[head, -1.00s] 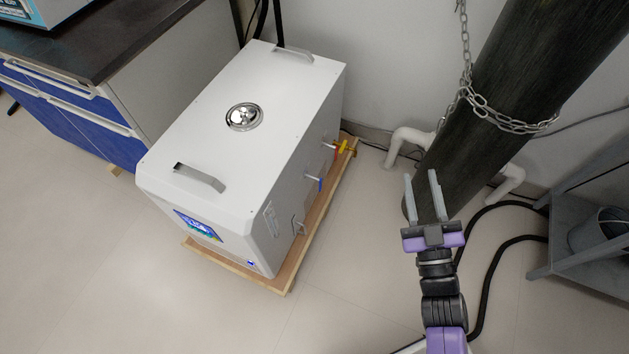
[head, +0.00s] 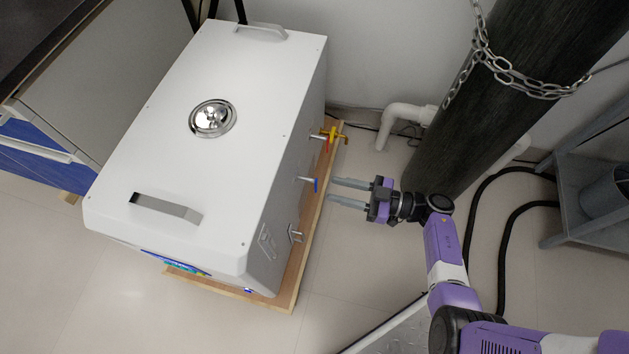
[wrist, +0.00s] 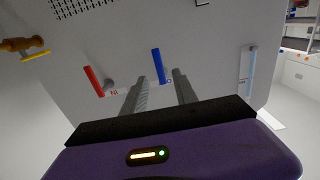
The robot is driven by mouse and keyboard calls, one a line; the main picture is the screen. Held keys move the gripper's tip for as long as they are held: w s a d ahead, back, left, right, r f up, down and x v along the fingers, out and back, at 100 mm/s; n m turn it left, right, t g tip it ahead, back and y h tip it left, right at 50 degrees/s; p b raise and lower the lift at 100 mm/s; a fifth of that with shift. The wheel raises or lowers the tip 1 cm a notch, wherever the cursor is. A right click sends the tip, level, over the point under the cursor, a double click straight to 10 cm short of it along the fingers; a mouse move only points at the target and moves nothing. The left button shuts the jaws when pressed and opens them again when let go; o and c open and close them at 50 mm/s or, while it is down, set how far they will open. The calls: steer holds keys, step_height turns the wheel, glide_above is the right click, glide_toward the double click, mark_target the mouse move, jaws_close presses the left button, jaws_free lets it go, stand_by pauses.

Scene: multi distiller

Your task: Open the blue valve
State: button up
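The blue valve (head: 316,185) is a small blue lever on a metal stub on the right side of the white distiller (head: 262,100). My gripper (head: 331,190) points left at it, with its fingers open and a small gap short of the lever in the head view. In the wrist view the blue lever (wrist: 158,66) stands near vertical, beyond and between the two open fingertips (wrist: 160,75). Nothing is between the fingers that I can see holding.
A red lever (wrist: 94,81) sits left of the blue one in the wrist view, with a yellow-handled brass valve (wrist: 24,48) farther left. A wooden base (head: 287,290) juts out under the distiller. A dark chained cylinder (head: 480,90) stands behind my arm.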

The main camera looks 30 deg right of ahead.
mark_target(316, 185)
steer(key=shift+b+x, duration=1)
steer(key=shift+x, duration=2.25)
jaws_close()
